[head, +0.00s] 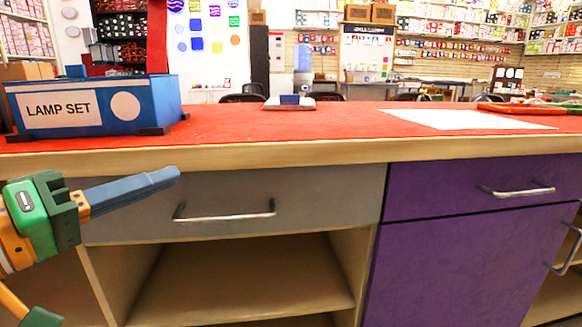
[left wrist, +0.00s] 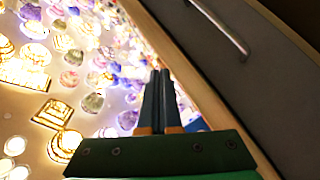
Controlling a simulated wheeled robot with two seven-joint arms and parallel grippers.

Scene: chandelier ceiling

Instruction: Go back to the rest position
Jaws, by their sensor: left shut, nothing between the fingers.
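My left gripper (head: 172,175) shows at the left of the head view, in front of the grey drawer (head: 230,203) and below the red countertop (head: 270,130). Its grey fingers are shut together with nothing between them and point to the right. They also show shut in the left wrist view (left wrist: 160,75), with the drawer's metal handle (left wrist: 220,27) at the upper right. My right gripper is in neither view.
A blue LAMP SET box (head: 150,105) stands on the counter's left end. A white sheet (head: 460,120) lies at the right. A purple drawer and door (head: 470,250) are below. The open shelf (head: 240,280) is empty. Ceiling lamps (left wrist: 60,70) fill the wrist view's left side.

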